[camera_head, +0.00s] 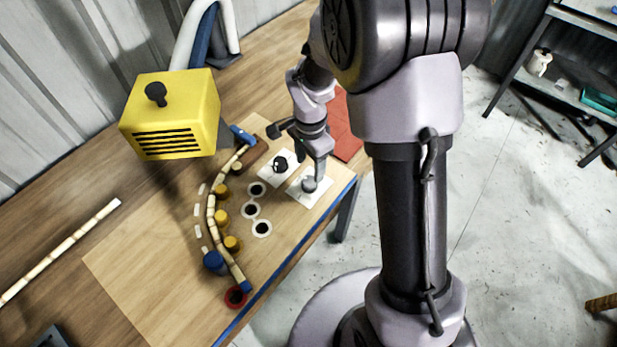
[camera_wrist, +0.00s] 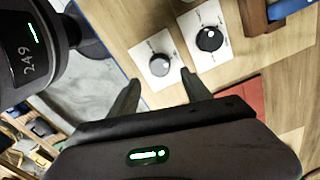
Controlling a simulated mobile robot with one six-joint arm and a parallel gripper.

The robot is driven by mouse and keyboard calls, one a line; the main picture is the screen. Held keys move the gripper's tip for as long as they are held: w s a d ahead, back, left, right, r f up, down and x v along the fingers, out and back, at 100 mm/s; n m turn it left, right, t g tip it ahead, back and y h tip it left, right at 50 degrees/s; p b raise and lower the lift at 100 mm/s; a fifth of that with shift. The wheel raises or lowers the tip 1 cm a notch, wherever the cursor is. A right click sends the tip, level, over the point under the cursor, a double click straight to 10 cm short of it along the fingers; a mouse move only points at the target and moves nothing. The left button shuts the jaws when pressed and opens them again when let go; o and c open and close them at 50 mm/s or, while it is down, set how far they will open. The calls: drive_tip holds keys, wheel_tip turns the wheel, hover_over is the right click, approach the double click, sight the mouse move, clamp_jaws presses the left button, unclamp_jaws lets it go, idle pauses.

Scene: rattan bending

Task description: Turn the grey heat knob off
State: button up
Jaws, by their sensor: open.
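The grey heat knob (camera_head: 309,184) stands on a white plate near the bench's right edge in the head view. In the wrist view the grey knob (camera_wrist: 159,65) sits just beyond my fingertips, roughly centred between them. My gripper (camera_wrist: 160,79) is open and empty, its two fingers apart. In the head view my gripper (camera_head: 317,171) is over or close beside the knob, partly overlapping it; contact cannot be told. The plate's markings are too small to read. A black knob (camera_head: 280,164) on its own white plate stands to the left and also shows in the wrist view (camera_wrist: 209,38).
A yellow slotted box (camera_head: 170,110) overhangs the bench. A bent cane (camera_head: 211,210) runs along yellow pegs, with blue pieces at its ends. A red mat (camera_head: 343,124) is behind the gripper. A straight cane (camera_head: 60,250) lies far left.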

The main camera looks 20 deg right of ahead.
sight(310, 180)
wheel_tip(310, 180, down, 7)
drive_tip(key=shift+b, duration=0.85)
clamp_jaws()
